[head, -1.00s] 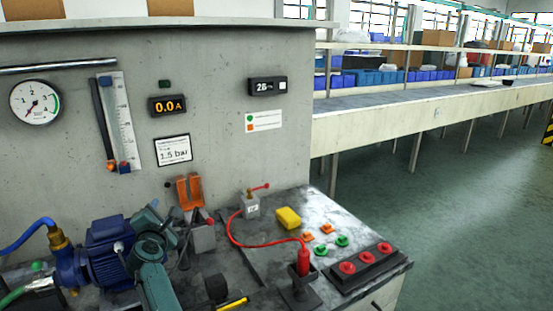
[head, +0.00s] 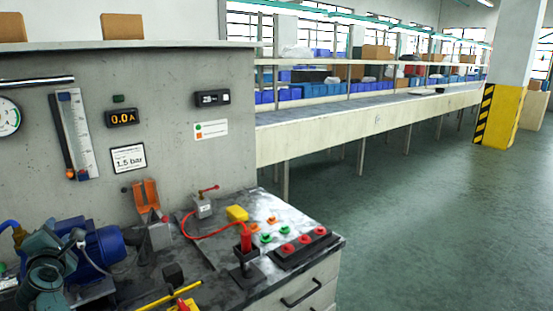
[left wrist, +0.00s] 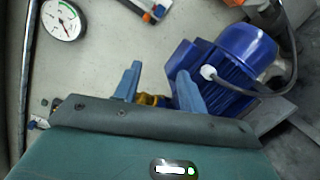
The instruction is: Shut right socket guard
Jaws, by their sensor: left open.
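An orange upright flap (head: 146,195), which looks like the socket guard, stands raised behind a grey block (head: 158,233) on the bench. Orange parts at the top right of the left wrist view may be the same flap; I cannot tell. My left gripper (head: 48,246) is at the lower left of the head view, in front of the blue motor (head: 103,244) and well left of the flap. Its blue fingers (left wrist: 158,80) are apart in the left wrist view, with a brass fitting (left wrist: 153,100) seen beyond them. My right gripper is not in view.
A grey box with a red lever (head: 203,206), a yellow block (head: 237,213), a red plug (head: 246,240) on a cable and several buttons (head: 289,248) occupy the bench. A yellow bar (head: 168,297) lies at the front. Free floor is on the right.

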